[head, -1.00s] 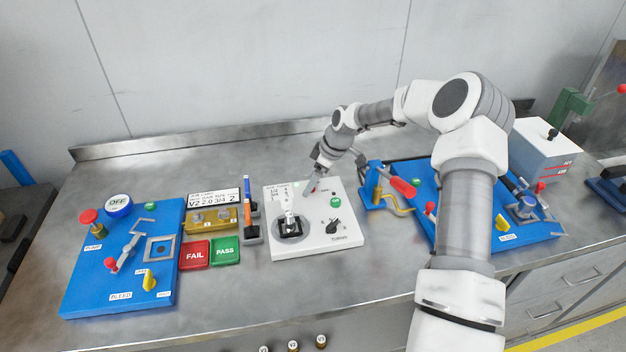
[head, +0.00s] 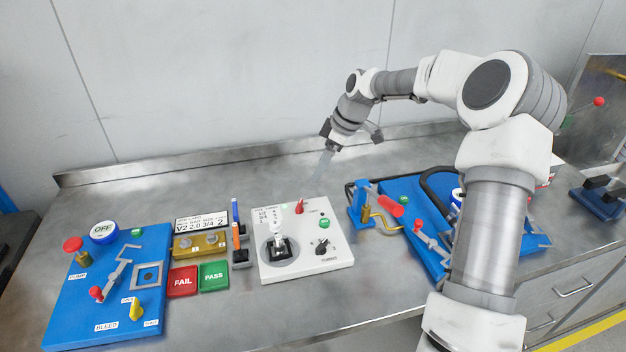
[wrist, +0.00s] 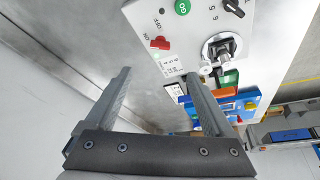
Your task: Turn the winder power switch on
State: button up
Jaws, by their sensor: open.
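The white winder panel (head: 335,255) lies on the bench in the middle. Its red switch (head: 300,206) stands near the panel's back edge. In the wrist view the red switch (wrist: 160,43) sits beside small ON and OFF labels, and its lever appears to lean toward the ON side, though it is small. My gripper (head: 322,172) is raised behind the panel, apart from the switch. In the wrist view its two fingers (wrist: 158,76) are spread with nothing between them.
The panel also carries a black-based lever (head: 281,248), a green button (head: 324,223) and a black knob (head: 322,246). Blue pump stations stand left (head: 75,305) and right (head: 400,190). FAIL (head: 182,282) and PASS (head: 214,276) pads lie left of the panel.

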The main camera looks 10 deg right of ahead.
jog(key=shift+v, duration=1.2)
